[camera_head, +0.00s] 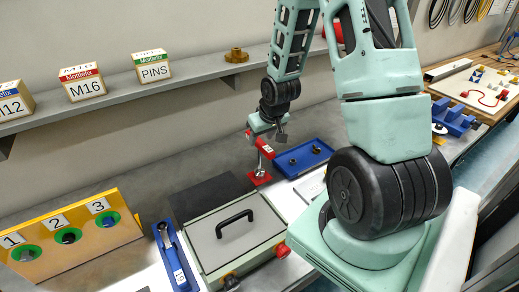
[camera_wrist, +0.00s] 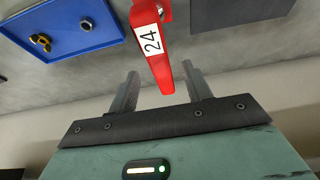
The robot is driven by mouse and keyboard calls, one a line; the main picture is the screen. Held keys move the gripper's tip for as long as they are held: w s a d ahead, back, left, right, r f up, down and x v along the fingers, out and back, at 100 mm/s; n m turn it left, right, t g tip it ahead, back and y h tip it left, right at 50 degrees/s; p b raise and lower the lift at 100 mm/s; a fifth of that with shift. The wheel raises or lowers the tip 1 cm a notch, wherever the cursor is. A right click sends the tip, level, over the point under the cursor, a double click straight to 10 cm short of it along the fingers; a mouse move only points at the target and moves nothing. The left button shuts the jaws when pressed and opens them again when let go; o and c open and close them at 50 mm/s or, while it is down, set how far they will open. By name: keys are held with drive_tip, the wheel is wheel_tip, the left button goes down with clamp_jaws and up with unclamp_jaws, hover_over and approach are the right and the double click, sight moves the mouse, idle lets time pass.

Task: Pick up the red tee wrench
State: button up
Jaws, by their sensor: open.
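The red tee wrench (camera_head: 264,148) stands upright at the back of the bench, its shaft rising from a small red base (camera_head: 259,177). In the wrist view its red handle (camera_wrist: 163,65) carries a white label reading 24. My gripper (camera_wrist: 160,78) is open, with one finger on each side of the handle's near end. I see gaps between the handle and both fingers, so the jaws are not closed on it. In the head view my gripper (camera_head: 268,130) is at the wrench's top and partly overlaps it.
A blue tray (camera_head: 303,158) with small parts lies right of the wrench. A grey lidded box (camera_head: 236,236) with a black handle stands in front. A shelf (camera_head: 200,75) with labelled boxes runs along the wall behind. A yellow panel (camera_head: 70,240) with numbered sockets stands at left.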

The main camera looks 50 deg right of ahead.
sight(260, 141)
drive_tip(key=shift+p+x, duration=1.05)
drive_tip(key=shift+x, duration=1.6)
clamp_jaws()
